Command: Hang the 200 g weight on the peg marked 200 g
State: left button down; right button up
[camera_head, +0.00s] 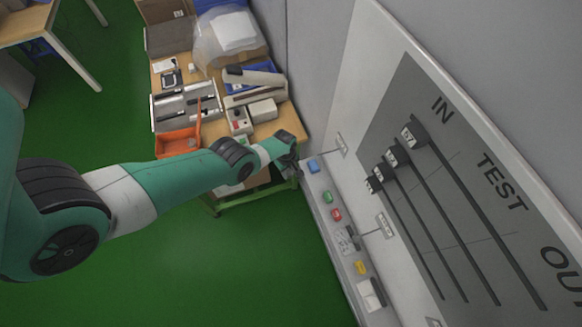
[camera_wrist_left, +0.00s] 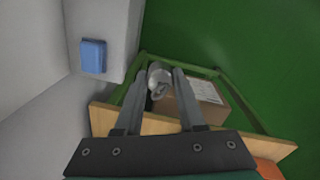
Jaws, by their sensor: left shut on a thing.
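My left gripper (camera_head: 292,168) is out over the far right end of the workbench, close to the whiteboard ledge. In the left wrist view its two fingers (camera_wrist_left: 159,84) are closed around a small grey metal piece (camera_wrist_left: 160,78), which looks like a weight; no marking on it can be read. It is held in the air, apart from the board. On the whiteboard, thin pegs with small label plates stick out: an upper peg (camera_head: 341,145) just right of the gripper and a lower peg (camera_head: 384,226). Their labels are too small to read. My right gripper is not in view.
The ledge (camera_head: 328,213) carries a blue block (camera_head: 314,165), also in the wrist view (camera_wrist_left: 93,56), plus green, red and yellow ones. The workbench (camera_head: 279,128) holds an orange bin (camera_head: 179,141) and instruments. A cardboard box (camera_wrist_left: 196,101) sits below the gripper. Green floor lies open.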

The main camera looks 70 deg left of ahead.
pick_arm(q)
jog(key=d+r+n+p, duration=0.1)
jog(key=d+r+p, duration=0.2)
jog(key=r+p, duration=0.9)
jog(key=shift+w+r+n+g, duration=0.25)
jog(key=shift+r+n+g, duration=0.05)
jog(key=shift+r+g, duration=0.1)
jog(key=shift+d, duration=0.1)
